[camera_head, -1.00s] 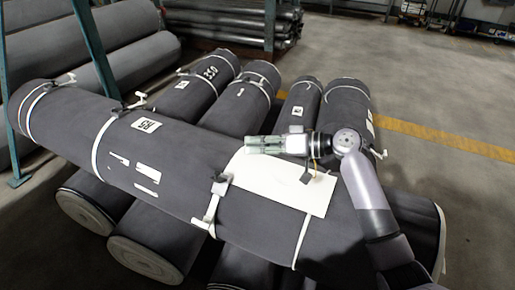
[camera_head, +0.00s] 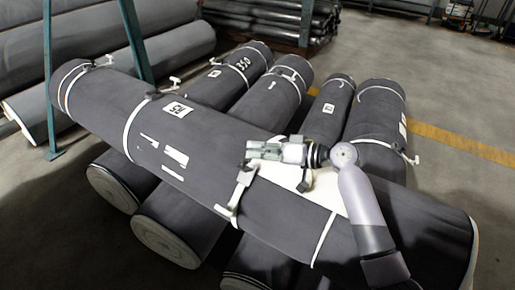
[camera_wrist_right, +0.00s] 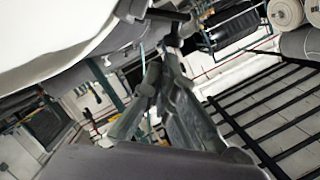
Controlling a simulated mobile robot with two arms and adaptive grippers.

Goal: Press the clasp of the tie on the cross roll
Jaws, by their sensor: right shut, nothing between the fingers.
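The cross roll (camera_head: 290,222) is a long dark grey roll lying diagonally over several other rolls in the head view. White ties ring it. My right gripper (camera_head: 250,150) is shut and empty. Its fingers point left and show just above the clasp in the picture; the height between them is hard to tell. In the right wrist view the closed fingers (camera_wrist_right: 165,75) show, and I cannot make out the clasp there. My left gripper is out of view.
A white sheet (camera_head: 328,192) lies on the cross roll under my right arm. Grey rolls (camera_head: 375,120) with ties lie beneath and behind. A teal post (camera_head: 138,45) and racked rolls stand at left. The floor (camera_head: 460,110) is open at right.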

